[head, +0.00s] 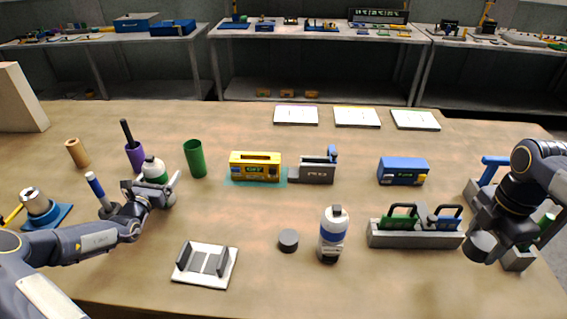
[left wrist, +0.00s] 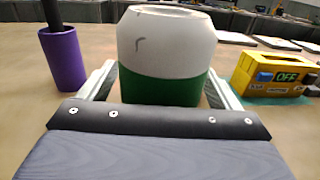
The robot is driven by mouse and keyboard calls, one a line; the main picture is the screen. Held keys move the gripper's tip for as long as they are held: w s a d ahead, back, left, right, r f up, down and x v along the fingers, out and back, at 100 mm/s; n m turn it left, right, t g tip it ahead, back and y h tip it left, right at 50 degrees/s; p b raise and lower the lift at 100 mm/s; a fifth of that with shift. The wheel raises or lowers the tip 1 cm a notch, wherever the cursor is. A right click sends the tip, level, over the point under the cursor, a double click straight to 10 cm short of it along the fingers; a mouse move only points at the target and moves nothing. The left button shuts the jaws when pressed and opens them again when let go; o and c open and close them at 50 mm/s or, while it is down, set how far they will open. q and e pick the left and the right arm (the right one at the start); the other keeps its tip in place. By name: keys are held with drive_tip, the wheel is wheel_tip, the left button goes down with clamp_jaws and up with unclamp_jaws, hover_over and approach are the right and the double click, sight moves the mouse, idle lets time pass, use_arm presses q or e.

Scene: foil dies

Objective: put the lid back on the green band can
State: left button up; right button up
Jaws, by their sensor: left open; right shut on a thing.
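The green band can (head: 154,171), white with a green lower band, stands upright on the table at left. It fills the middle of the left wrist view (left wrist: 166,60), and no dark lid shows on its white top. My left gripper (head: 158,187) is open, its fingers on either side of the can. A dark grey disc (head: 289,240), looking like a lid, lies flat near the front middle. My right gripper (head: 480,229) is at right, shut on a dark grey round piece (head: 483,247) above the table; its fingers are hard to make out.
A blue-banded bottle (head: 332,238) stands right of the disc. A purple cup (head: 135,157) and green cup (head: 195,160) flank the can. A yellow box (head: 255,167), grey rack (head: 390,239) and white fixture (head: 205,265) stand around. The table's middle is partly clear.

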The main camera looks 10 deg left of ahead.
use_arm(q)
drive_tip(key=shift+c, duration=0.5)
drive_tip(key=c, duration=1.2)
drive_tip(key=shift+r, duration=0.1)
drive_tip(key=shift+c, duration=0.6)
